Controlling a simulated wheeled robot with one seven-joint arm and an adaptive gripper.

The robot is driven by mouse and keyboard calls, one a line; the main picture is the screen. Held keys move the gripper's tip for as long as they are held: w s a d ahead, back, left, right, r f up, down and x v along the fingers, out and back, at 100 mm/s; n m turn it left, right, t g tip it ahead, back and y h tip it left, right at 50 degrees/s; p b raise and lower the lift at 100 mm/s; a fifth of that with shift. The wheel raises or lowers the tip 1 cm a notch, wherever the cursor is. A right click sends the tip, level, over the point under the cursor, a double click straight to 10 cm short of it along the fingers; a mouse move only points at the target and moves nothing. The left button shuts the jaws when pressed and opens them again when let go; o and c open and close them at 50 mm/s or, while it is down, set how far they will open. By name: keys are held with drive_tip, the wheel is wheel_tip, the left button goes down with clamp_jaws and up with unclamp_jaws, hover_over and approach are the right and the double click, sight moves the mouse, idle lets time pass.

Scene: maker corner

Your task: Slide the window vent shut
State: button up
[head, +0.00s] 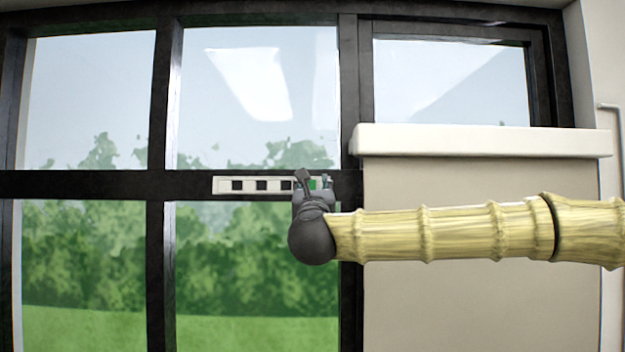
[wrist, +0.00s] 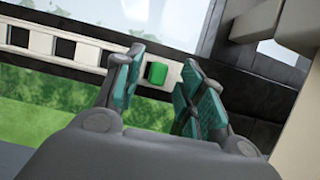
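The window vent (head: 249,185) is a pale strip with a row of dark square slots, set on the black horizontal window bar. It also shows in the wrist view (wrist: 87,57). Its green tab (wrist: 157,74) stands near the strip's right end and shows partly behind my fingers in the head view (head: 313,184). My gripper (head: 314,179) is at the right end of the vent. In the wrist view my gripper (wrist: 162,66) is open, one finger on each side of the green tab, with visible gaps to both. Contact depth cannot be told.
Black window frame bars (head: 160,120) surround the glass panes. To the right a beige panel (head: 475,295) with a pale protruding ledge (head: 480,141) stands close to my arm. The bar left of the vent is clear.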

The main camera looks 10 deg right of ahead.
drive_tip(key=shift+w+d+r, duration=0.15)
drive_tip(key=shift+w+r, duration=0.1)
drive_tip(key=shift+w, duration=0.4)
drive_tip(key=shift+c, duration=0.3)
clamp_jaws()
drive_tip(key=shift+s+d+f+b, duration=0.1)
drive_tip(key=shift+d+b, duration=0.35)
drive_tip(key=shift+s+d+f+b, duration=0.1)
drive_tip(key=shift+d+b, duration=0.35)
drive_tip(key=shift+s+d+r+b, duration=0.1)
drive_tip(key=shift+d+r+b, duration=0.1)
drive_tip(key=shift+d+b, duration=0.35)
drive_tip(key=shift+d, duration=0.15)
